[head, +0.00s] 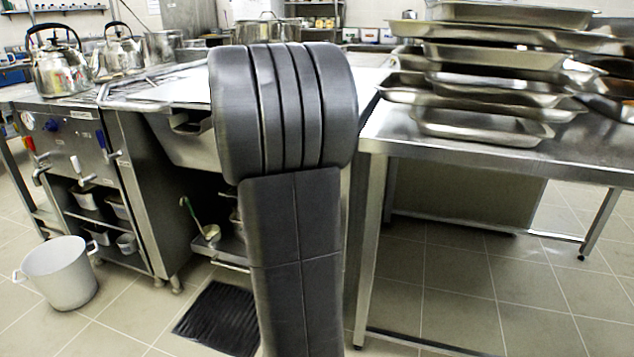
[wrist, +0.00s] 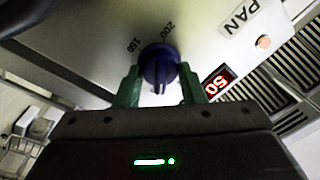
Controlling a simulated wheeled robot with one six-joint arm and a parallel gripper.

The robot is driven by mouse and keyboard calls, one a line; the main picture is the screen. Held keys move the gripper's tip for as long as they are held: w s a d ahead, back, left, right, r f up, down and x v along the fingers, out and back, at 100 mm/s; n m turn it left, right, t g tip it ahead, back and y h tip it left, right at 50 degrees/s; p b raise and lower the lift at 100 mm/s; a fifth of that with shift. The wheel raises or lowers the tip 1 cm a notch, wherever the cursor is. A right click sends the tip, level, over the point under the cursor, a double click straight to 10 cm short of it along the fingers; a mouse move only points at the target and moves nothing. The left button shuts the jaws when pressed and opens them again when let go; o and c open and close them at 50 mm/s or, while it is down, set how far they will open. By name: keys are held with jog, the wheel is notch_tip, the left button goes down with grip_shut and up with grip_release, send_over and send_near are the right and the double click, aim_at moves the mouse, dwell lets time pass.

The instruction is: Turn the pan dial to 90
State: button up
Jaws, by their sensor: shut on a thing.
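The pan dial (wrist: 159,66) is a dark blue round knob on a pale metal panel in the wrist view. My gripper (wrist: 163,84) has its green fingers on either side of the knob and is shut on it. The marks 150 and 200 show on the panel past the knob. A PAN label (wrist: 240,16) is at the upper right. A small display (wrist: 219,83) right of the knob shows red digits that look like 50. The head view does not show the gripper or this dial; my own arm fills its middle.
In the wrist view, a round orange-red light (wrist: 264,42) and slotted vents (wrist: 291,62) lie to the right. In the head view, a steel table (head: 400,140) with stacked trays (head: 490,60) stands right, and a bucket (head: 60,273) sits on the floor left.

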jog(key=shift+m, duration=0.4)
jog(key=o, duration=1)
jog(key=p+v, duration=0.2)
jog(key=v, duration=1.2)
jog(key=shift+f, duration=0.1)
jog(key=b+x, duration=0.2)
jog(key=x, duration=1.2)
jog(key=shift+s, duration=0.1)
